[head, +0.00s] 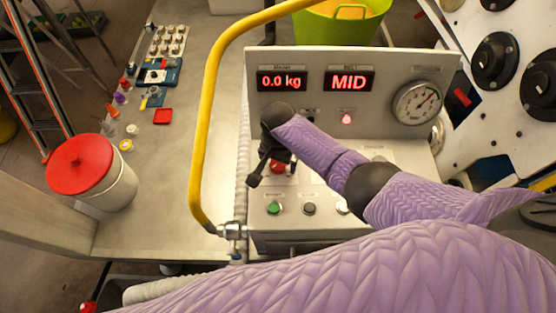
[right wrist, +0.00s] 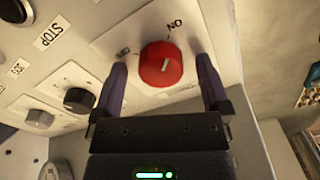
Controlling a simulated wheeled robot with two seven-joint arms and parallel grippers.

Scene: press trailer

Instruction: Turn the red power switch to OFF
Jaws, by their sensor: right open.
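The red power switch (right wrist: 167,64) is a round red knob on a white plate in the right wrist view. Its white mark slants toward the upper right, toward the ON label (right wrist: 175,25). A second label (right wrist: 124,52) left of the knob is too small to read. My right gripper (right wrist: 165,85) is open, with one finger on each side of the knob; I cannot tell whether they touch it. In the head view my right gripper (head: 272,172) partly covers the red switch (head: 278,167) on the control panel. My left gripper is out of view.
A green button (head: 274,208) and a black knob (head: 309,208) lie below the switch. A yellow rail (head: 201,140) curves past the panel's left side.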

